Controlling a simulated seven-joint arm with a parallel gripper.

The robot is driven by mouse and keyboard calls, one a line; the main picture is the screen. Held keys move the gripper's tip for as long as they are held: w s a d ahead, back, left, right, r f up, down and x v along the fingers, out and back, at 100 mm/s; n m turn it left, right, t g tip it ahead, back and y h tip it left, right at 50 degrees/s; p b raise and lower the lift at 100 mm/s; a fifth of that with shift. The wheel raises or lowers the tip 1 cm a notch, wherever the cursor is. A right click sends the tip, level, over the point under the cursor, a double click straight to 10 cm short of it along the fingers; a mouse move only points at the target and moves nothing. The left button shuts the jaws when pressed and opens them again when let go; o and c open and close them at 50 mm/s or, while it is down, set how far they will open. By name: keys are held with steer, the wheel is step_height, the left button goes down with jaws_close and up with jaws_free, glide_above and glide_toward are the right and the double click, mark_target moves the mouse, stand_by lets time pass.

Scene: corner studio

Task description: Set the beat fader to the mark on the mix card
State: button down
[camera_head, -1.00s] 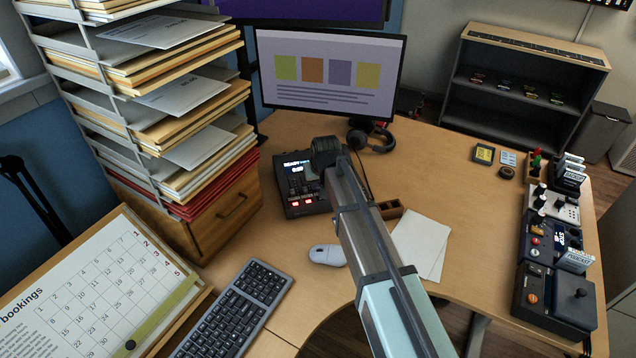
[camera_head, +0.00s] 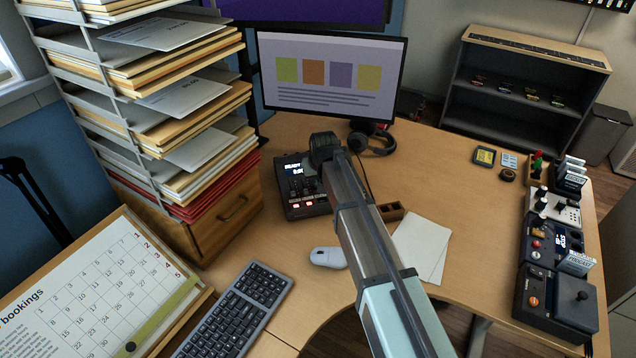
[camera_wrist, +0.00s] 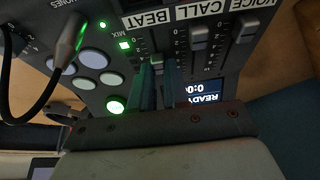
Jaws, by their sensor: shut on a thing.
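The mixer (camera_head: 304,186) is a dark box with a lit display, left of my arm on the desk. In the wrist view its panel (camera_wrist: 222,68) shows upside-down labels BEAT, CALL and VOICE. My gripper (camera_wrist: 158,66) has its two fingers over the BEAT slot, shut on the beat fader cap (camera_wrist: 157,59), which shows only in part between the fingertips. The call fader (camera_wrist: 198,35) and voice fader (camera_wrist: 246,31) stand free beside it. In the head view my gripper (camera_head: 322,160) covers the mixer's right side. I cannot pick out the mix card or its mark.
A cable (camera_wrist: 62,62) runs into the mixer near its round buttons. A monitor (camera_head: 330,75) and headphones (camera_head: 374,140) stand behind it. A mouse (camera_head: 327,257), keyboard (camera_head: 236,312) and white sheets (camera_head: 422,246) lie nearer. A paper rack stands left. Several devices line the right edge.

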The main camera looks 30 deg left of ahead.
steer(key=c, duration=1.1)
jaws_free()
steer(key=v, duration=1.4)
steer(key=shift+f, duration=0.1)
